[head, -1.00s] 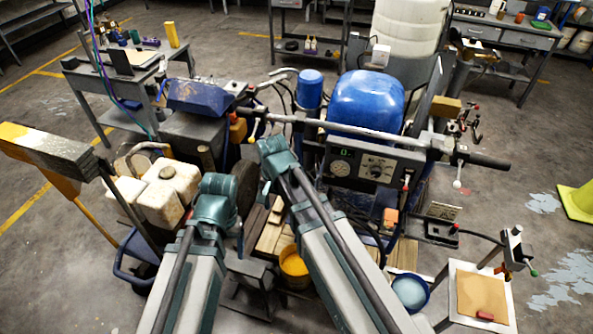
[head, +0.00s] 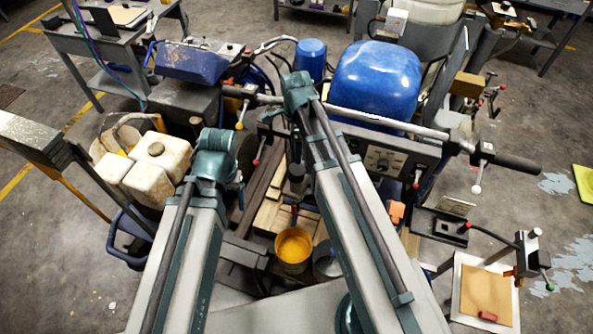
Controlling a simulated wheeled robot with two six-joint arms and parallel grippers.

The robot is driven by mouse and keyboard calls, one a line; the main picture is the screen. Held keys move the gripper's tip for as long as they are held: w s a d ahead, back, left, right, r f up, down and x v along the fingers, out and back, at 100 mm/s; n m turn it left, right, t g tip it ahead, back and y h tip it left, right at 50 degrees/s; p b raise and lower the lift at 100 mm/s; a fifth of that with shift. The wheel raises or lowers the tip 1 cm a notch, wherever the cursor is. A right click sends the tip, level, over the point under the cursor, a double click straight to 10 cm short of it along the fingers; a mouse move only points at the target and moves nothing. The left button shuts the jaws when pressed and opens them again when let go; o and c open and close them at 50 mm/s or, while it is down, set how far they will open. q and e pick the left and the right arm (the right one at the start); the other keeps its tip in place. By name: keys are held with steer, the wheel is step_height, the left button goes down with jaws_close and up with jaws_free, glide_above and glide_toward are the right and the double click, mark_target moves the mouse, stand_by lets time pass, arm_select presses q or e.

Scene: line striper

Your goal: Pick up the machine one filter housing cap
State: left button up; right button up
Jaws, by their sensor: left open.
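The line striper carries a large blue rounded cover (head: 375,85) and a smaller upright blue canister (head: 311,60) to its left. The canister could be the filter housing, but I cannot clearly tell its cap apart. My left arm (head: 190,230) reaches in from the lower left and bends near the white jugs. Its gripper is open, mostly hidden low by the arm and the machine's clutter, and holds nothing that I can see. My right arm (head: 350,200) reaches up to the machine's handlebar area. Its gripper is hidden.
A handlebar (head: 400,125) with levers crosses in front of the cover. White jugs (head: 155,160) stand left, beside a grey post (head: 30,140). A yellow bucket (head: 293,247) sits between my arms. A small stand (head: 484,290) is at lower right. Open floor lies at far right.

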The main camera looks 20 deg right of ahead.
steer(key=shift+w+d+f+b, duration=0.1)
steer(key=shift+f+b, duration=3.15)
steer(key=shift+f, duration=0.1)
steer(key=shift+w+f+b, duration=0.1)
steer(key=shift+f+b, duration=3.1)
steer(key=shift+f, duration=0.15)
steer(key=shift+r, duration=0.1)
steer(key=c, duration=1.4)
steer(key=shift+r+p, duration=0.2)
steer(key=shift+p, duration=0.1)
step_height(320, 180, up, 18)
steer(key=p, duration=1.7)
steer(key=shift+f+p, duration=0.2)
steer(key=shift+p, duration=0.15)
steer(key=n+t+b, duration=0.1)
steer(key=n+b, duration=0.7)
steer(key=n, duration=0.4)
glide_above(297, 169)
steer(key=shift+h, duration=0.4)
steer(key=f, duration=0.7)
steer(key=shift+a+f, duration=0.2)
steer(key=shift+f, duration=0.15)
